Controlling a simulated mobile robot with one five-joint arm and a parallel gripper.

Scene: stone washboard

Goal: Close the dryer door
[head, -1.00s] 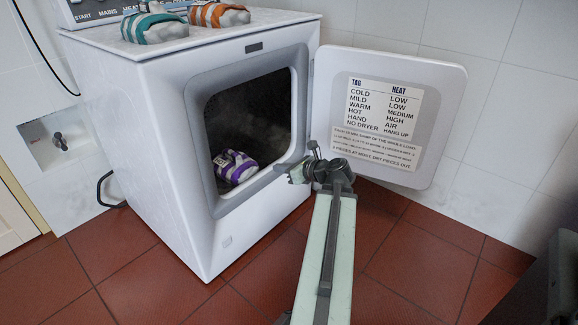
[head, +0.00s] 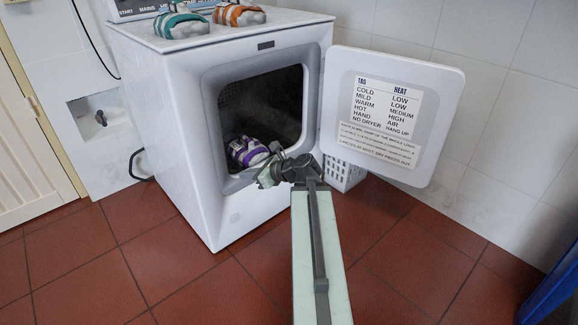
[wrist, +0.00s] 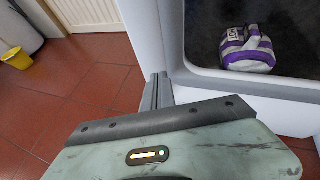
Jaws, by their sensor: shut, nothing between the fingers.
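The white dryer (head: 175,130) stands against the tiled wall with its square opening facing me. Its door (head: 345,110) is wide open, swung out to the right, with a printed label on its inner face. A purple and white striped bundle (head: 247,152) lies inside the drum near the front lip; it also shows in the wrist view (wrist: 247,48). My gripper (head: 264,178) is shut and empty, in front of the opening's lower right edge, left of the door and apart from it. In the wrist view my gripper (wrist: 157,92) is before the dryer front.
A teal striped bundle (head: 181,25) and an orange striped bundle (head: 239,15) sit on the dryer top. A white basket (head: 343,174) stands behind my arm, below the door. A blue object (head: 550,290) is at lower right. A yellow bucket (wrist: 16,58) stands far left. Red floor is clear in front.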

